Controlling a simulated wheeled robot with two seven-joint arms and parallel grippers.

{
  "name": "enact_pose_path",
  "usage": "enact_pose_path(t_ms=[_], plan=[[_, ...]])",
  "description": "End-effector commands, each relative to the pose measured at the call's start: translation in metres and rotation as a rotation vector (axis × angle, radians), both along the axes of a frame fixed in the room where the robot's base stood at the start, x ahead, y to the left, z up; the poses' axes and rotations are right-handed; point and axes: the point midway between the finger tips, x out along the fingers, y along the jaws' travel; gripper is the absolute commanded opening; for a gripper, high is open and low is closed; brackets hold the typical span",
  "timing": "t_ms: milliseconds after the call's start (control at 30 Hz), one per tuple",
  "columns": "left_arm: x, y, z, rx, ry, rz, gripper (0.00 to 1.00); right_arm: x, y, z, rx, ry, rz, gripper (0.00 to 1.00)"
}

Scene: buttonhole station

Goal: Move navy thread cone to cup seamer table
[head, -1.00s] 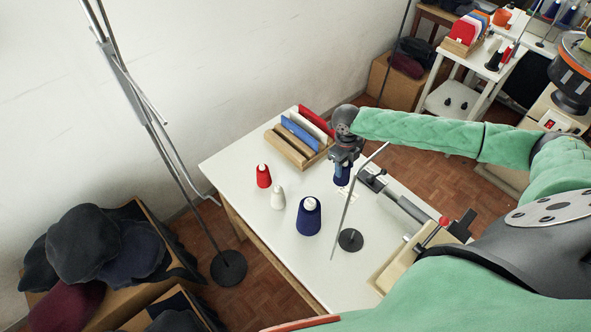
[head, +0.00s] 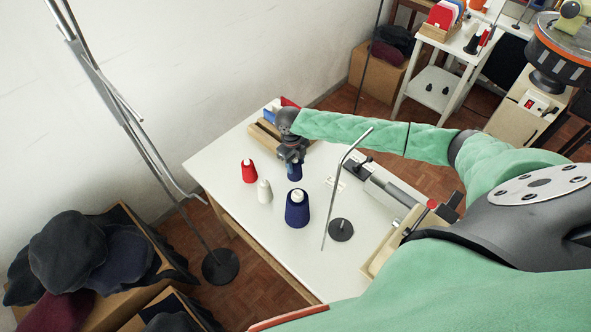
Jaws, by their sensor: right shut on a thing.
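My right gripper (head: 292,157) is shut on a small navy thread cone (head: 295,172), of which only the lower part shows under the fingers. It is over the white table (head: 225,160), behind a larger navy thread cone (head: 297,212) that stands upright. I cannot tell whether the held cone touches the tabletop. My left gripper is not in view. Which table is the cup seamer table is not marked in the picture.
A red cone (head: 249,173) and a white cone (head: 265,192) stand to the left. A wooden rack (head: 265,137) is behind the gripper. A bent metal stand (head: 341,230) rises at the right. Another white table (head: 437,90) is at the back right.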

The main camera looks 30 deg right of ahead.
Motion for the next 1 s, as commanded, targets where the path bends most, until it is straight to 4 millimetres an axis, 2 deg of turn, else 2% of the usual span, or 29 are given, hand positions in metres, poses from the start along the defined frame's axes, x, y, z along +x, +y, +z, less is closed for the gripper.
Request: enact_pose_path(t_ms=[200,300,500,700,733,833,1000], plan=[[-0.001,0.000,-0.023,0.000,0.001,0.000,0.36,-0.001,0.001,-0.030,0.002,0.002,0.001,0.18],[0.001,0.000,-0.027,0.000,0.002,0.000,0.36,-0.001,0.000,-0.038,0.001,0.001,0.001,0.18],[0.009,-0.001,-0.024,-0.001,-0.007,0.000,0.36,-0.001,0.000,-0.037,0.000,0.000,0.001,0.18],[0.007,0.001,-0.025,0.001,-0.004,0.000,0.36,-0.001,0.000,-0.040,0.000,0.000,0.001,0.18],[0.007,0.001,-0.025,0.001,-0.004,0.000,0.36,-0.001,0.000,-0.040,0.000,0.000,0.001,0.44],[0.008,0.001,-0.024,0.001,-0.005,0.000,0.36,-0.001,0.000,-0.039,0.000,0.000,0.001,0.64],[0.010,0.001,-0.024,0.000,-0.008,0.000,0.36,-0.001,0.000,-0.039,0.000,0.000,0.001,0.64]])
